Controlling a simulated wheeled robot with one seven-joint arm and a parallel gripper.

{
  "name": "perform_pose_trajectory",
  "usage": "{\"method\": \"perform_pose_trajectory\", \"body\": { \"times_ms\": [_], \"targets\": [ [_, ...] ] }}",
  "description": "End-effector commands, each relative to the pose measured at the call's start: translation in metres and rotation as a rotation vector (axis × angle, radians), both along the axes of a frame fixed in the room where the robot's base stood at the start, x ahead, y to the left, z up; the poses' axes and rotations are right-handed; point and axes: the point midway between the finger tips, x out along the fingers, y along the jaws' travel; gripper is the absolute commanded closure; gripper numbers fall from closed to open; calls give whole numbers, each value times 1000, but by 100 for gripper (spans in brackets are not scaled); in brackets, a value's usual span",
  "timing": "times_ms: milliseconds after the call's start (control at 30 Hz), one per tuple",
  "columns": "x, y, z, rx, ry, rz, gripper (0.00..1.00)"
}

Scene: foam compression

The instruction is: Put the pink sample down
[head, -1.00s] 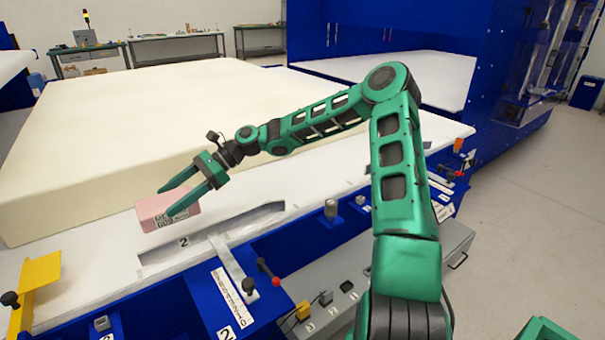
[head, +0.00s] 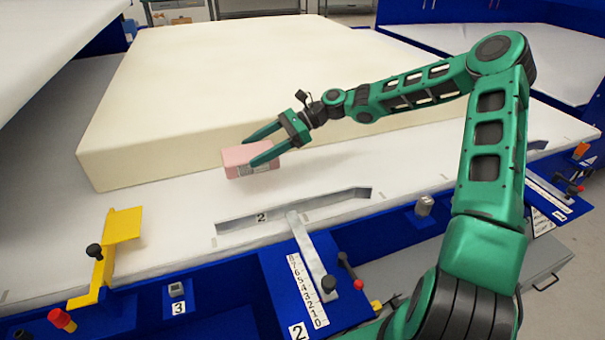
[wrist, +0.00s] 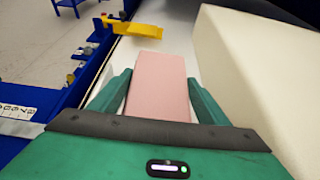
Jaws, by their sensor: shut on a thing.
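The pink sample (head: 236,157) is a small pink block with a dark printed label on its side. My gripper (head: 255,148) is shut on it, with one green finger on each side. In the wrist view the pink sample (wrist: 157,85) fills the gap between the fingers. In the head view it is over the white bench top (head: 180,215), close to the front face of the large cream foam slab. I cannot tell whether its underside touches the bench top. Its far side is hidden.
The large cream foam slab (head: 250,75) lies behind the sample. A metal rail marked 2 (head: 295,208), a numbered scale with a lever (head: 310,255) and a yellow bracket (head: 118,235) are along the front edge. Bench top left of the sample is clear.

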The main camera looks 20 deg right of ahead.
Motion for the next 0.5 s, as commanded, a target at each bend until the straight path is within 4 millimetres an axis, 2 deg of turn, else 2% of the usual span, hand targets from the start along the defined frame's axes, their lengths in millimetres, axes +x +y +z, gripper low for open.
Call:
{"method": "perform_pose_trajectory", "body": {
  "times_ms": [33,300,500],
  "targets": [
    [-4,-11,-7,0,3,-3,51],
    [-24,-59,-38,0,3,-1,51],
    [-33,-81,-52,0,2,-1,51]
  ]
}}
